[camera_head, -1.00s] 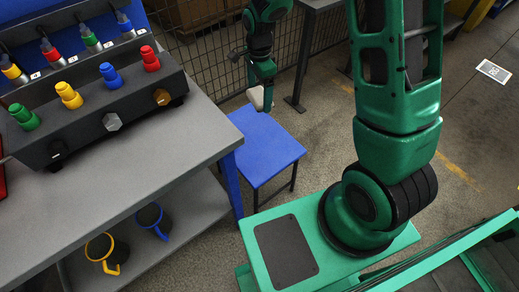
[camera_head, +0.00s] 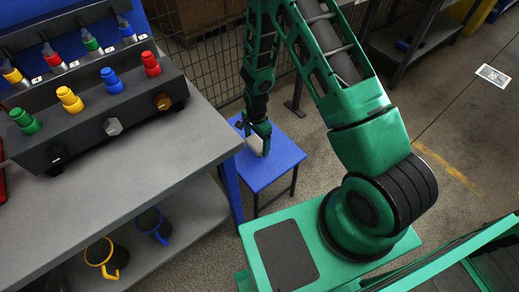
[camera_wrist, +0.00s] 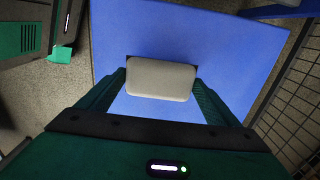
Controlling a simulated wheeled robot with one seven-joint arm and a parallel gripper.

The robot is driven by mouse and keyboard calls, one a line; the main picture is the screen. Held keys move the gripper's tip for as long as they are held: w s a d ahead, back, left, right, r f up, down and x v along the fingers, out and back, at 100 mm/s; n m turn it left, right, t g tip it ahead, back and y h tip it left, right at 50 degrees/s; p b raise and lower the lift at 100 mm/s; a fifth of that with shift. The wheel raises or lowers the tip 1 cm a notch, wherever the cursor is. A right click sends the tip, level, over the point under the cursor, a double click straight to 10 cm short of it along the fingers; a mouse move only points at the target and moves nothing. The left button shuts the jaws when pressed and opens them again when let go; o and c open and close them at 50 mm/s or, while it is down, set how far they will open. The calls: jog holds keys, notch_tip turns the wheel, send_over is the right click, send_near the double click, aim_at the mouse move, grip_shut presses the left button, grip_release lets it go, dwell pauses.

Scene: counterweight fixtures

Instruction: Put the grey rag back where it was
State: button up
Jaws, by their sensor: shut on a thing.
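My green gripper (camera_head: 257,142) is shut on the grey rag (camera_head: 254,145), a small pale grey folded block. In the wrist view the rag (camera_wrist: 160,77) sits between the two fingers, with the blue stool top (camera_wrist: 215,35) behind it. In the head view the gripper is over the blue stool (camera_head: 278,165), near its middle. I cannot tell whether the rag touches the stool top or hangs just above it.
A grey workbench (camera_head: 150,150) stands left of the stool, carrying a dark fixture (camera_head: 95,120) with coloured knobs. A wire mesh fence (camera_head: 215,65) stands behind.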

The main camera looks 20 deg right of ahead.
aim_at(257, 149)
jog(key=shift+f, duration=2.75)
jog(key=shift+f, duration=0.1)
jog(key=o, duration=1)
notch_tip(257, 149, up, 12)
jog(key=shift+r, duration=0.15)
